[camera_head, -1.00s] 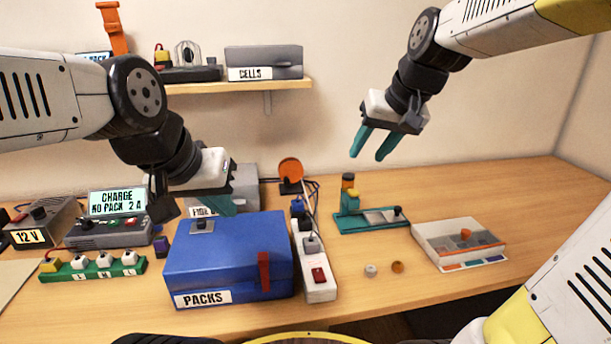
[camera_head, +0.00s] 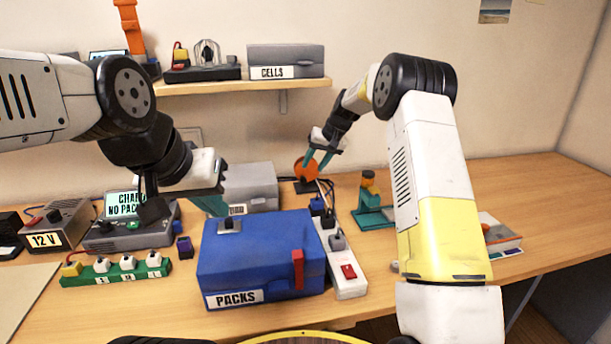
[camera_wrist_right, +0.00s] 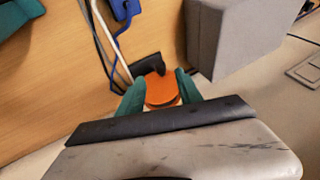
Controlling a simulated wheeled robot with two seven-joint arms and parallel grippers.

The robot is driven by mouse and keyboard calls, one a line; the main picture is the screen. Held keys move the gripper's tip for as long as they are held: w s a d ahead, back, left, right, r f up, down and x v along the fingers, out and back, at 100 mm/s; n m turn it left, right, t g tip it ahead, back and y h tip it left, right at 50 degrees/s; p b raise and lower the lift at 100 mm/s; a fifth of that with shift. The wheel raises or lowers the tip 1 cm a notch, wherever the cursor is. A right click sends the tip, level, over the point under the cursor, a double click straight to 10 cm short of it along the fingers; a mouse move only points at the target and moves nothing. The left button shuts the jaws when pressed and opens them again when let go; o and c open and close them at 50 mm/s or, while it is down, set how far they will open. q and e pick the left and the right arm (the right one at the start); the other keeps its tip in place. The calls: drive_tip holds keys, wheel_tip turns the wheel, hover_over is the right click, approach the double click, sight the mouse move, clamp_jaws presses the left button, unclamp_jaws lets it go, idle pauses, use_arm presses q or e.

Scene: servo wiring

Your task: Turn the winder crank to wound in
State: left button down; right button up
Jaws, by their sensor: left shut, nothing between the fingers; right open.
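The winder is an orange round drum (camera_head: 305,169) on a dark base, behind the power strip near the wall. It also shows in the right wrist view (camera_wrist_right: 161,91), between the fingertips. My right gripper (camera_head: 319,162) is open, with its teal fingers at the drum; I cannot tell whether they touch it. In the right wrist view the fingers (camera_wrist_right: 160,95) lie on either side of the orange disc, and a black part shows just beyond it. The crank itself is not clearly visible. My left gripper (camera_head: 217,207) is shut and empty above the blue PACKS box.
The blue PACKS box (camera_head: 260,250) stands in front, left of the white power strip (camera_head: 348,280). A grey box (camera_head: 250,185) stands left of the winder. Cables run beside the winder. The shelf (camera_head: 220,87) is above. My right arm hides part of the right-hand table.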

sight(305, 179)
drive_tip(key=x, duration=0.7)
drive_tip(key=shift+f, duration=0.15)
clamp_jaws()
